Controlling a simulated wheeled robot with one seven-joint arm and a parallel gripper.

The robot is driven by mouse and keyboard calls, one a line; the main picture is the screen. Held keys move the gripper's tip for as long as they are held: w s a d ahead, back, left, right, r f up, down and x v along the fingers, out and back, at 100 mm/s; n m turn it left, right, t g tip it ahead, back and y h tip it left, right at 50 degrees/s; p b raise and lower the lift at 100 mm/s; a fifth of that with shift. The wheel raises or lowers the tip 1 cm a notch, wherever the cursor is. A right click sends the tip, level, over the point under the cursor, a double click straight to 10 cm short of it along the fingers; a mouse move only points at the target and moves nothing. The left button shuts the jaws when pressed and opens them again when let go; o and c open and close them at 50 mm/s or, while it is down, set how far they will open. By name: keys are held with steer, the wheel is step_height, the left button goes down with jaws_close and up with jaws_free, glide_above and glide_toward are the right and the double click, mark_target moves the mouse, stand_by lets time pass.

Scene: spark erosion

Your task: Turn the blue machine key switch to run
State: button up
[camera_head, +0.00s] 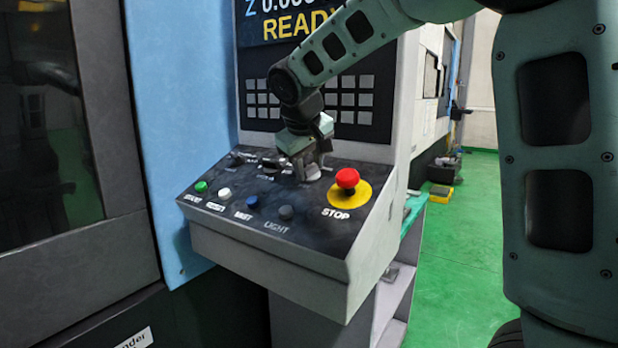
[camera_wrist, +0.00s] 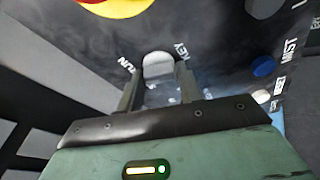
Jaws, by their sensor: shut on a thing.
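The key switch (camera_wrist: 158,64) shows a pale metallic, rounded head in the wrist view, on the dark sloping panel (camera_head: 240,182) of the blue and grey machine. Its KEY label is to the right of it and RUN to the left in that view. My gripper (camera_wrist: 158,76) has one finger on each side of the key head and is shut on it. I cannot tell the key's exact angle.
The red STOP button (camera_head: 347,178) on its yellow disc stands close to the right of my gripper. Dark rotary knobs (camera_head: 270,164) sit just left of it. Green (camera_head: 201,186), white, blue and grey buttons line the front. A screen reading READY (camera_head: 295,22) is above.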

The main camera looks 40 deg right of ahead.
steer(key=shift+m+b, duration=0.7)
steer(key=shift+m, duration=0.2)
steer(key=shift+h, duration=0.3)
steer(key=o, duration=0.9)
steer(key=v, duration=1.7)
steer(key=shift+s+r, duration=0.1)
steer(key=shift+r, duration=0.15)
